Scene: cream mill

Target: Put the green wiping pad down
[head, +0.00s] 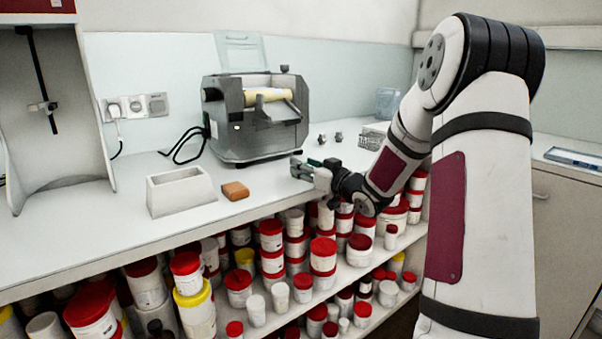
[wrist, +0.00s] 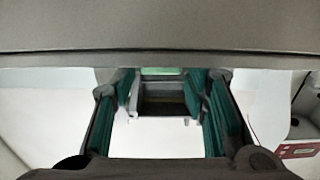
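My gripper (head: 300,172) is over the counter, right of the orange-brown block and in front of the right end of the grey mill. In the wrist view its two fingers (wrist: 164,100) stand well apart, with dark teal inner faces. A light green strip (wrist: 162,71) shows between the fingertips, above a grey, dark-centred shape. I cannot tell whether this strip is the green wiping pad held between the tips or something beyond them. No separate green pad shows lying on the counter in the head view.
The grey mill (head: 256,140) stands behind my gripper. An orange-brown block (head: 235,191) and an open white box (head: 180,194) are to the left on the counter (head: 130,235). Red-lidded jars (head: 323,256) crowd the shelves below. The counter between block and gripper looks clear.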

